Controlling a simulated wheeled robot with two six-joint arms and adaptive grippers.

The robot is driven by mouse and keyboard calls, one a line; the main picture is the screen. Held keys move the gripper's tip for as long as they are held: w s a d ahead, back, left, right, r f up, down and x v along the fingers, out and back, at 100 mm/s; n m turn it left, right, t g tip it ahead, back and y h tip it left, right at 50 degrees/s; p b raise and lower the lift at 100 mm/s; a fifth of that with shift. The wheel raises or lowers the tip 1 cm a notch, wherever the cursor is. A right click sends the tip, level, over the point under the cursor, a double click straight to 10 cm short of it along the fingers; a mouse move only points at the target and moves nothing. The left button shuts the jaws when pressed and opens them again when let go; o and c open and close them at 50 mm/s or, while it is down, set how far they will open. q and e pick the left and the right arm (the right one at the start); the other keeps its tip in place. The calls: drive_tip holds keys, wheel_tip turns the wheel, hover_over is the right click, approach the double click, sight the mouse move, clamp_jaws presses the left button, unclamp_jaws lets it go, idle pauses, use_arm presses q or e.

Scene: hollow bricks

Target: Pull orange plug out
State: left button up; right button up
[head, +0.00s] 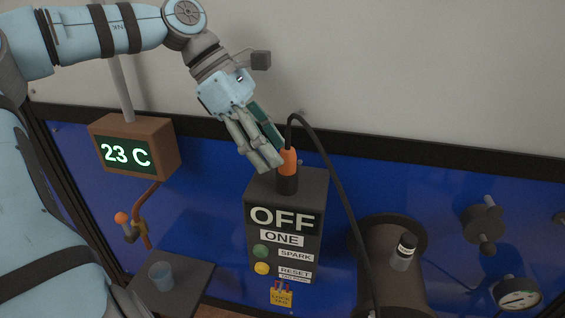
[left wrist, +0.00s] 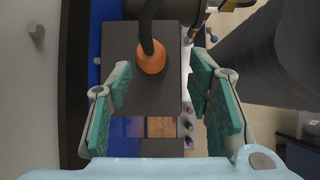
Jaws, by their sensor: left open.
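The orange plug (head: 287,161) stands upright in a black socket piece on top of the dark control box (head: 262,199), with a black cable (head: 322,150) looping from its top. My left gripper (head: 272,160) is at the plug's left side in the head view. In the left wrist view the plug (left wrist: 151,60) lies ahead of the open, teal-padded fingers (left wrist: 160,84), between their lines, and the pads do not appear to touch it. The box front reads OFF, with ONE, SPARK and RESET labels. My right gripper is in neither view.

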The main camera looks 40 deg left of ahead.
sight(283, 155)
use_arm(q)
drive_tip(key=shift+w+d+f, duration=0.35)
drive_tip(key=shift+w+f, duration=0.15)
drive_tip(key=shift+f, duration=0.05)
drive_tip(key=shift+w+d+f, duration=0.35)
drive_tip(key=shift+w+f, duration=0.15)
drive_tip(key=shift+f, duration=0.05)
drive_tip(key=shift+w+d+f, duration=0.1)
drive_tip(key=shift+w+f, duration=0.1)
drive_tip(key=shift+w, duration=0.15)
drive_tip(key=shift+s+r, duration=0.15)
drive_tip(key=shift+s, duration=0.25)
drive_tip(key=shift+s+r, duration=0.1)
drive_tip(key=shift+s, duration=0.2)
drive_tip(key=shift+w, duration=0.3)
drive_tip(key=shift+c, duration=1.4)
clamp_jaws()
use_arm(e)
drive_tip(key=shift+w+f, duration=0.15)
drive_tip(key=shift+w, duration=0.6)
